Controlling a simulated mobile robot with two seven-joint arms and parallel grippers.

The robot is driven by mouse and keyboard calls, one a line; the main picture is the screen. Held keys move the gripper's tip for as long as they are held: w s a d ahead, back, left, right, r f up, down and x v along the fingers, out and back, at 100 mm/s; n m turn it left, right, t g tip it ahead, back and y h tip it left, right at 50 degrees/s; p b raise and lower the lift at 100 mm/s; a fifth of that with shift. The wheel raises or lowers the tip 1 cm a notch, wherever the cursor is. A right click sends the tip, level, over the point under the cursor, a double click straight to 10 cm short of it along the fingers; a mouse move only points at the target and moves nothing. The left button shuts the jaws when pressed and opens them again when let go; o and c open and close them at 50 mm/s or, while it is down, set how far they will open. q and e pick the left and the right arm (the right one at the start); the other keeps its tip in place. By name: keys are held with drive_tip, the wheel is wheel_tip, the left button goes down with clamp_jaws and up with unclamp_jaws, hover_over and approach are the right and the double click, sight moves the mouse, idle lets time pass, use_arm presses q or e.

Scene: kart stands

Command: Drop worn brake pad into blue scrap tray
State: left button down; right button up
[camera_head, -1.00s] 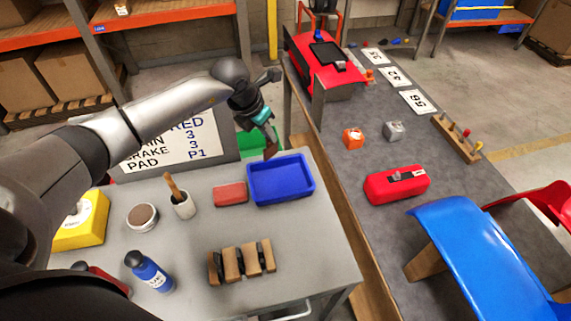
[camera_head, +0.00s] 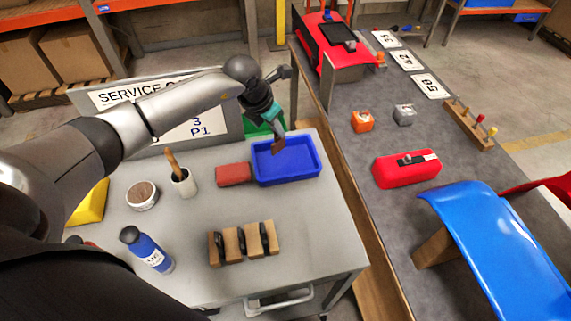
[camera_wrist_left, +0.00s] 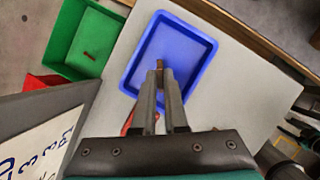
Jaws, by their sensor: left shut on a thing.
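The blue scrap tray (camera_head: 303,176) lies on the grey cart top near its back right corner, and its visible floor is empty. My left gripper (camera_head: 278,136) is above the tray's back left part, shut on the worn brake pad (camera_head: 279,145), a small brown piece pointing down. In the left wrist view the gripper fingers (camera_wrist_left: 160,78) hold the pad (camera_wrist_left: 159,68) over the blue tray (camera_wrist_left: 205,77). The pad appears apart from the tray floor, though the exact height is hard to tell. My right gripper is not in view.
A red block (camera_head: 234,174) sits just left of the tray. A cup with a brush (camera_head: 184,184), a round tin (camera_head: 142,196), a blue bottle (camera_head: 147,250) and several brown pads (camera_head: 230,245) stand on the cart. A sign board (camera_head: 222,124) and green bin (camera_wrist_left: 82,40) are behind.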

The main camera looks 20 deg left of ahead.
use_arm(q)
drive_tip(key=c, duration=0.9)
unclamp_jaws()
drive_tip(key=shift+r, duration=0.1)
drive_tip(key=v, duration=1.5)
